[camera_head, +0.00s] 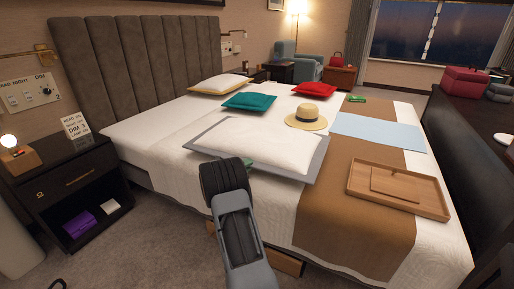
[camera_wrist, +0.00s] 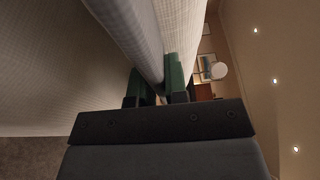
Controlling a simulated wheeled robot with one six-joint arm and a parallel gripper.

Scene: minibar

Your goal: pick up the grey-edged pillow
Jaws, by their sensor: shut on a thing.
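The grey-edged pillow (camera_head: 262,140) is white with a wide grey border and lies at the near side of the bed, looking roughly flat. My gripper (camera_head: 248,163) is at its near edge, mostly hidden behind my wrist; a bit of green finger shows. In the wrist view my gripper (camera_wrist: 158,82) has its green fingers on either side of the pillow's grey edge (camera_wrist: 142,38), shut on it. I cannot tell whether the pillow is raised off the bed.
The bed (camera_head: 165,150) also bears a straw hat (camera_head: 306,117), teal cushion (camera_head: 249,102), red cushion (camera_head: 314,90), yellow-edged pillow (camera_head: 219,84), blue cloth (camera_head: 378,132) and wooden tray (camera_head: 400,188). A dark nightstand (camera_head: 75,180) stands left. Carpet is free between.

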